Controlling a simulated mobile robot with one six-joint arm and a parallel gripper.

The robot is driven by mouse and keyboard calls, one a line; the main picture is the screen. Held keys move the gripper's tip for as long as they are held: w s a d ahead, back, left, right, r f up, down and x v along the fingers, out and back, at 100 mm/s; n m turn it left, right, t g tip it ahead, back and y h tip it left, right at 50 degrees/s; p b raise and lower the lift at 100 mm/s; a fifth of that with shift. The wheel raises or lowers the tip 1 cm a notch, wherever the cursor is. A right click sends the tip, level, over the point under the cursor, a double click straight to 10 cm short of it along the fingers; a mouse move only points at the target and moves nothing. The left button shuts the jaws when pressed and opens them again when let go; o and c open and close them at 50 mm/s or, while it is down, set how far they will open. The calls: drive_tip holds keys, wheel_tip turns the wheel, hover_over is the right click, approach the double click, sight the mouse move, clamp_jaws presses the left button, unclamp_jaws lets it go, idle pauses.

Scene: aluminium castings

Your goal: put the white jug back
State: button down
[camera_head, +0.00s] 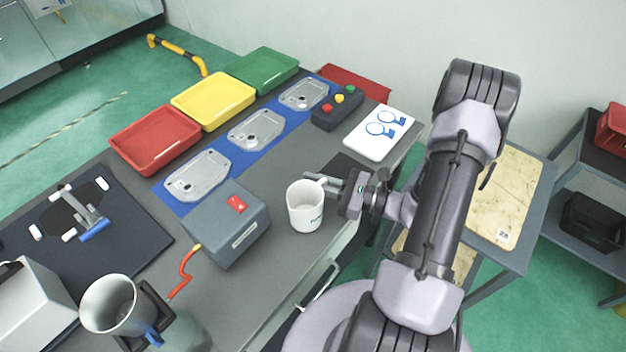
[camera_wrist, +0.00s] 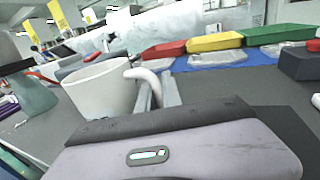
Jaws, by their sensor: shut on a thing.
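The white jug (camera_head: 306,207) stands upright, seemingly at the bench top, near the front edge and just right of a grey box. Dark lettering shows low on its side. My gripper (camera_head: 328,184) reaches in from the right and is shut on the jug's handle. In the wrist view the jug (camera_wrist: 103,88) is at the left, with its handle (camera_wrist: 150,82) between the fingers (camera_wrist: 155,95). I cannot tell whether its base touches the bench. A dark square mat (camera_head: 349,168) lies behind my gripper, partly hidden by it.
A grey box with a red switch (camera_head: 228,226) stands close left of the jug. Castings (camera_head: 255,130) lie on a blue strip behind. Red, yellow (camera_head: 213,99) and green trays line the back. A button box (camera_head: 337,108) and white card (camera_head: 379,132) stand at the far right.

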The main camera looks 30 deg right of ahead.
drive_tip(key=c, duration=1.5)
unclamp_jaws()
drive_tip(key=shift+f, duration=0.1)
drive_tip(key=shift+s+d+r+p, duration=0.1)
drive_tip(key=shift+d+r+p, duration=0.1)
drive_tip(key=shift+r+p, duration=0.1)
drive_tip(key=p+v, duration=0.2)
drive_tip(key=v, duration=0.9)
drive_tip(key=shift+s+d+f, duration=0.15)
drive_tip(key=shift+s+d, duration=0.05)
drive_tip(key=shift+d, duration=0.05)
